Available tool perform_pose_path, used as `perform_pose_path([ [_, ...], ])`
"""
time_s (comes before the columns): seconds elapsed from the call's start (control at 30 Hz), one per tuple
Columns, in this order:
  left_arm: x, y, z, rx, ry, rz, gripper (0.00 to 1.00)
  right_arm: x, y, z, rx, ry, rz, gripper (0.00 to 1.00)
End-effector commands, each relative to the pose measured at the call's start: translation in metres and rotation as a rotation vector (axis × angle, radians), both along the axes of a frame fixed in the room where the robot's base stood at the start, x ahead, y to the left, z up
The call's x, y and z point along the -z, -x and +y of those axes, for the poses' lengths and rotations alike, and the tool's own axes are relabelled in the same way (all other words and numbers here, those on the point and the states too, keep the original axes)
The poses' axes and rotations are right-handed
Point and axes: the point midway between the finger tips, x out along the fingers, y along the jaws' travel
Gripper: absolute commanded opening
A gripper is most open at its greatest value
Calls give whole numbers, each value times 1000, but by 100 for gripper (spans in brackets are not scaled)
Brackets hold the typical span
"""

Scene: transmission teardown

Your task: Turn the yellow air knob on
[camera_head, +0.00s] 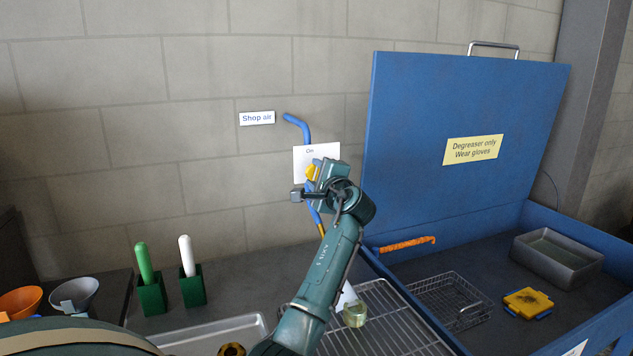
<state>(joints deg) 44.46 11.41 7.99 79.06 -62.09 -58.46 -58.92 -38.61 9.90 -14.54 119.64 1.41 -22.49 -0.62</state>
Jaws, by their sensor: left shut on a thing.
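The knob's exact pointing direction and the rest of the card are hidden. My right gripper is not in view.
A blue air pipe (298,126) runs above and below the knob, near a "Shop air" sign (257,118). The blue degreaser washer's raised lid (420,150) stands close on the right. Green (145,264) and white (187,257) handled tools stand in holders at left.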

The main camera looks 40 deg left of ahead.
Motion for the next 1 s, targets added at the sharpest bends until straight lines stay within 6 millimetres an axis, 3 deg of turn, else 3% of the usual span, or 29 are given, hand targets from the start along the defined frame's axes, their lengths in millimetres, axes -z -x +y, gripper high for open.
perform_pose_path([
  [0.4,3,0,-1,0,120,-223,15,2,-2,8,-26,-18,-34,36],
  [1.0,2,0,-1,0,150,-280,15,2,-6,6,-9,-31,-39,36],
])
